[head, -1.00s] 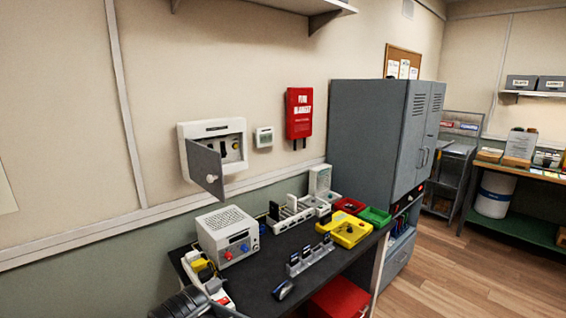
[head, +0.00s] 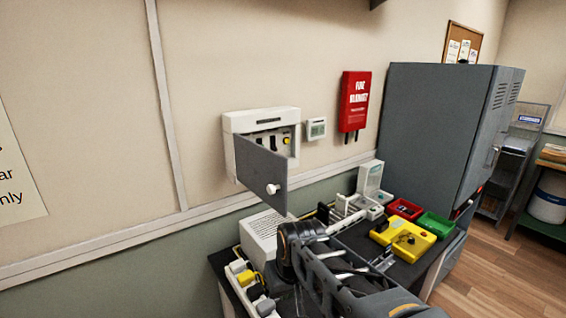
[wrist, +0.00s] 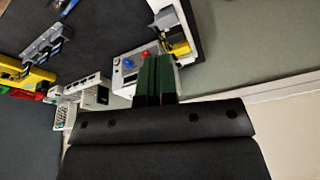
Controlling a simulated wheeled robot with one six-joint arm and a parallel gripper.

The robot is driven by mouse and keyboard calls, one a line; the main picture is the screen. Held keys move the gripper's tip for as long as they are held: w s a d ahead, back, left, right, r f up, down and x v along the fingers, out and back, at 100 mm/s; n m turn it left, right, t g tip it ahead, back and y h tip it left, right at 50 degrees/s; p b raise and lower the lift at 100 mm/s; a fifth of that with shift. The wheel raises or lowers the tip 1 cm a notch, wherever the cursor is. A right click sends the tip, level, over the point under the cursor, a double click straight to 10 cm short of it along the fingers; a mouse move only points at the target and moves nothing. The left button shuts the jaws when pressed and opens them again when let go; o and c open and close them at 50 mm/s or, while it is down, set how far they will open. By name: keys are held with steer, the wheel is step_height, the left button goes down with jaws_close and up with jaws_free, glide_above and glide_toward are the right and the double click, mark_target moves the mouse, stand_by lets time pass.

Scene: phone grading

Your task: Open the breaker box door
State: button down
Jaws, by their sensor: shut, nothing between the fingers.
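The white breaker box (head: 262,117) is mounted on the wall in the head view. Its grey door (head: 258,170) stands open, hinged at the left and swung out toward me. A white round knob (head: 272,189) sits near the door's free edge. Dark switches and a yellow button show inside the box, partly hidden by the door. My gripper (wrist: 156,80) shows in the wrist view as green fingers, shut and empty, with the bench below. The breaker box is not visible in the wrist view. My arm is below the door in the head view, apart from it.
A grey cabinet (head: 432,130) stands at the right.

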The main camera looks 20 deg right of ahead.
steer(key=w+d+r+m+y+p, duration=0.2)
steer(key=w+d+r+p, duration=0.4)
steer(key=w+d+r, duration=0.65)
steer(key=w+d+r+n+y+p, duration=0.1)
steer(key=d+r+n+y, duration=0.15)
steer(key=r, duration=0.45)
steer(key=d+r+n+y+p, duration=0.1)
steer(key=d+r+n+y, duration=0.2)
steer(key=r, duration=0.5)
steer(key=w+a+f+n+h+p, duration=0.1)
steer(key=w+a+f, duration=0.1)
steer(key=a+f, duration=0.5)
steer(key=shift+a+f, duration=0.4)
steer(key=shift+a, duration=0.9)
